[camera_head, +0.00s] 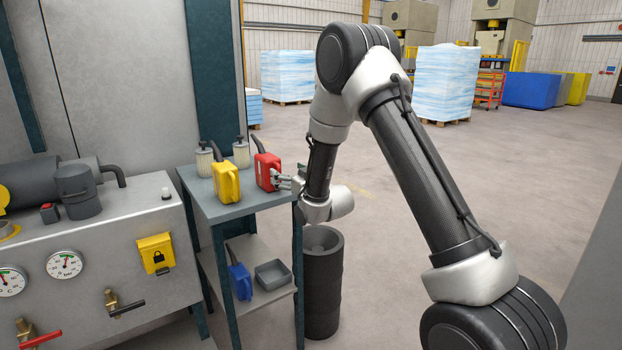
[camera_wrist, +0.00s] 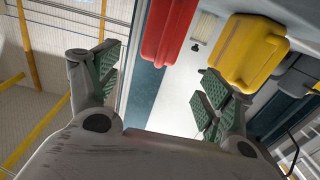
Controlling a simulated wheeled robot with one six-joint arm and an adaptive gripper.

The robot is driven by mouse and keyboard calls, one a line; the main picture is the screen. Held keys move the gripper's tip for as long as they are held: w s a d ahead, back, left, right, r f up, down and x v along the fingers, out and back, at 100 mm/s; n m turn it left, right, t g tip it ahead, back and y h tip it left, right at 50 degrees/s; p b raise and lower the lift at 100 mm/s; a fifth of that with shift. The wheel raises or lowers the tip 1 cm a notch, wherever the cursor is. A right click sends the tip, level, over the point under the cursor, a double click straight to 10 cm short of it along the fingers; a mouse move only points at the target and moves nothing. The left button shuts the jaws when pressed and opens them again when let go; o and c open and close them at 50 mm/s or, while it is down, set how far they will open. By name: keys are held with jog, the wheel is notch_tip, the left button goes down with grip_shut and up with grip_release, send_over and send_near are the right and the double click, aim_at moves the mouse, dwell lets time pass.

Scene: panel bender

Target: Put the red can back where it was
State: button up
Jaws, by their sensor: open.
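The red can (camera_head: 266,170) is upright on the top of the small grey trolley table (camera_head: 237,207), near its right back part. In the wrist view the red can (camera_wrist: 169,28) shows at the top, ahead of the gap between my fingers. My gripper (camera_head: 284,181) is just right of the red can, with its fingers towards it. In the wrist view my gripper (camera_wrist: 158,86) has its fingers spread wide with nothing between them. I cannot tell whether a finger touches the can.
A yellow can (camera_head: 226,182) stands left of the red one, with two pale filter canisters (camera_head: 204,160) behind. A blue can (camera_head: 240,281) and a grey tray (camera_head: 272,274) are on the lower shelf. A dark cylindrical bin (camera_head: 323,285) stands right of the table.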

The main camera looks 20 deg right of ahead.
jog(key=s+d+r+m+g+h, duration=0.2)
jog(key=s+d+r+g+h, duration=0.25)
jog(key=s+d+r, duration=0.85)
jog(key=s+d+g, duration=0.1)
jog(key=s+g, duration=0.1)
jog(key=s, duration=0.9)
jog(key=s+d+f+m+g, duration=0.1)
jog(key=s+g, duration=0.2)
jog(key=s, duration=0.9)
jog(key=s+d+g+h, duration=0.1)
jog(key=s+d+g, duration=0.1)
jog(key=s, duration=1)
jog(key=shift+s+f+m+g, duration=0.15)
jog(key=shift+s+m+g, duration=0.15)
jog(key=shift+g, duration=0.45)
jog(key=shift+w, duration=0.1)
